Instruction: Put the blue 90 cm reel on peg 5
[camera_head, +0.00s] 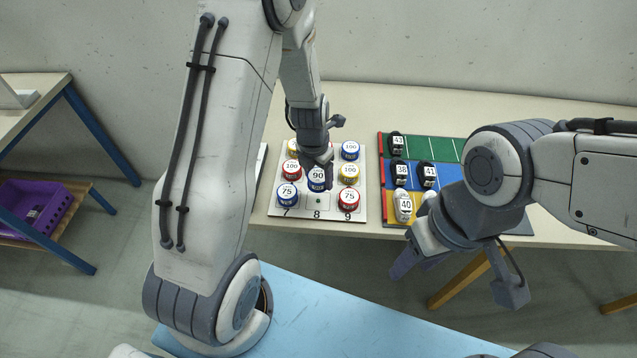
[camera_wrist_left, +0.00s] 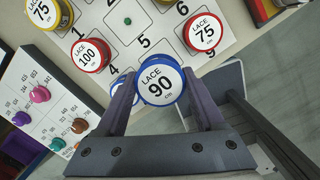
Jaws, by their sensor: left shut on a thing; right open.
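The blue 90 cm reel (camera_head: 317,179) is between the fingers of my left gripper (camera_head: 318,165), which is shut on it. The reel's white "LACE 90" face shows in the left wrist view (camera_wrist_left: 158,83). It appears held above the white numbered board (camera_head: 330,207), toward its near middle. In the left wrist view peg 5 (camera_wrist_left: 127,20) is bare, a green spot beside its number. Peg 8 (camera_head: 318,201) is also bare in the head view. My right gripper (camera_head: 412,262) is open and empty in front of the table edge, right of the board.
Reels stand around: a red 100 (camera_head: 291,169) left, a yellow one (camera_head: 349,173) right, a blue 75 (camera_head: 288,195) on peg 7, a red 75 (camera_head: 348,200) on peg 9. A coloured mat (camera_head: 450,148) with numbered shoes lies right. A card with coloured pieces (camera_wrist_left: 40,100) lies left.

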